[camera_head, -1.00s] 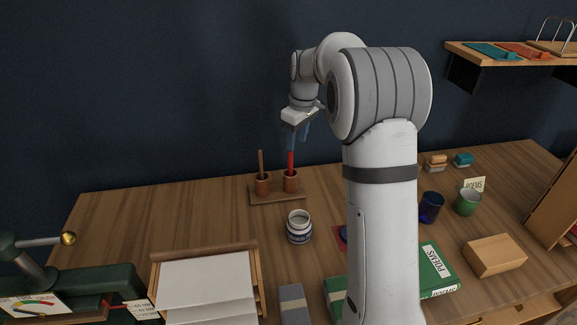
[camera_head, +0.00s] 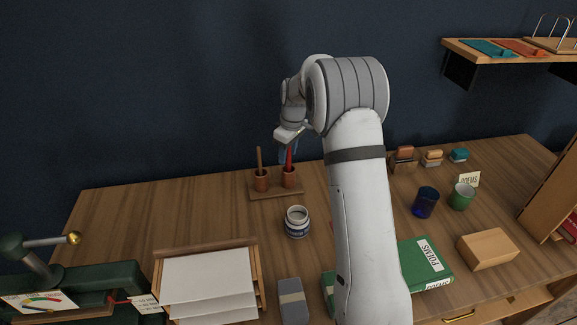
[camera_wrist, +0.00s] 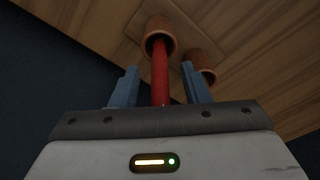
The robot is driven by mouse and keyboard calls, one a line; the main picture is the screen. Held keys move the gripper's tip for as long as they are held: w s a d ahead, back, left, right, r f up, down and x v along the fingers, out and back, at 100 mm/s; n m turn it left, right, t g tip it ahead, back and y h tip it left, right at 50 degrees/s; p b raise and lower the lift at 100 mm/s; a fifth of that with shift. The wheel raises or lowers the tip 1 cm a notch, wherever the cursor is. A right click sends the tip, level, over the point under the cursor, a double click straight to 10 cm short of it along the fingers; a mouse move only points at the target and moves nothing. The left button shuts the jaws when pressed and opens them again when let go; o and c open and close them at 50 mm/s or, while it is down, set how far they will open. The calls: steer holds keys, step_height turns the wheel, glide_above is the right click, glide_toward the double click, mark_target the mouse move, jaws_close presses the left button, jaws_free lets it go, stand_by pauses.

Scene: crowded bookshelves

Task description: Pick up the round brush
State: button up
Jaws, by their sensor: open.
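Two thin handles stand in two brown cups on a small wooden base (camera_head: 277,193). A red handle (camera_head: 290,160) stands in the right cup (camera_head: 289,180), and a brown handle (camera_head: 259,158) in the left cup (camera_head: 261,184). The frames do not show which is the round brush; no bristles are visible. My gripper (camera_head: 287,155) points down over the right cup, its blue fingers apart around the upper red handle. In the wrist view, the red handle (camera_wrist: 160,75) runs between my open fingers (camera_wrist: 160,84), with gaps on both sides. Its lower end is hidden in the cup (camera_wrist: 160,32).
A paint jar (camera_head: 297,222) stands in front of the cups. A paper tray (camera_head: 208,283) is at front left. The tabletop left of the cups is clear.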

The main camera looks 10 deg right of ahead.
steer(key=shift+c, duration=0.5)
jaws_close()
